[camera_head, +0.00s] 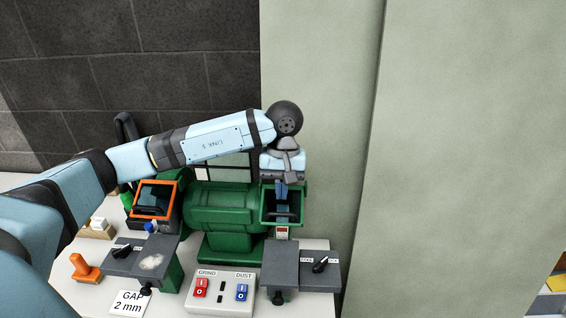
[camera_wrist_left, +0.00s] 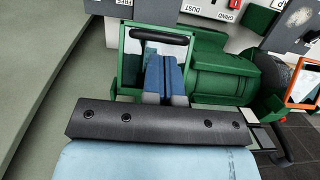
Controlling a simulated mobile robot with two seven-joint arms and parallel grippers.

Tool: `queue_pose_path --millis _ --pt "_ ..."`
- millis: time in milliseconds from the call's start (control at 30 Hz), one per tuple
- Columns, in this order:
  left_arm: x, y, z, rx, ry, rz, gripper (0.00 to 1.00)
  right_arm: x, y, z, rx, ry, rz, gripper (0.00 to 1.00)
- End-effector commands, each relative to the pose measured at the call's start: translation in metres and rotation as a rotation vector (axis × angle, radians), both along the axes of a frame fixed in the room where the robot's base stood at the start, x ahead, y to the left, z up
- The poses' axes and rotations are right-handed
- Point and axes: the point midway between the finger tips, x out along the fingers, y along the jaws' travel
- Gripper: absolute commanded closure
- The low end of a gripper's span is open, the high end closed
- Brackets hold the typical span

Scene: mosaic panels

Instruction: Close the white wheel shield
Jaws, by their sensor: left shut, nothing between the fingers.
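A green bench grinder (camera_head: 222,213) stands on the white table, with one framed shield at each end. The right shield (camera_head: 299,203) has a green frame and a dark handle bar; its frame also shows in the left wrist view (camera_wrist_left: 130,66). The left shield (camera_head: 155,199) has an orange frame and looks tilted. My left gripper (camera_head: 282,190) is shut and empty, pointing down over the green-framed shield. In the left wrist view its blue fingers (camera_wrist_left: 163,80) overlap that frame, just beside the black handle (camera_wrist_left: 160,36); contact is unclear.
Grey tool rests (camera_head: 143,256) with black knobs stand in front. A switch box (camera_head: 222,293) has red and blue switches. An orange stamp-like object (camera_head: 85,268) and a gap card (camera_head: 130,302) are at front left. A pale green wall (camera_head: 325,80) stands behind and right.

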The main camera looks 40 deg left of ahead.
Motion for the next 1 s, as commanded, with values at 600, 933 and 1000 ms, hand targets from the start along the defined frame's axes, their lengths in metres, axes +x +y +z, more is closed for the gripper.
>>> queue_pose_path --millis 600,933,1000 --pt "-0.006 -0.004 -0.038 -0.001 -0.001 0.000 1.00 -0.001 -0.003 0.011 -0.002 0.002 -0.010 0.60" --pt "-0.007 -0.004 -0.050 0.014 -0.028 0.000 1.00 -0.001 0.000 -0.010 0.002 0.003 -0.007 0.60" --pt "-0.008 -0.004 -0.054 0.024 -0.041 -0.001 1.00 -0.002 0.001 -0.018 0.004 0.004 -0.005 0.60"
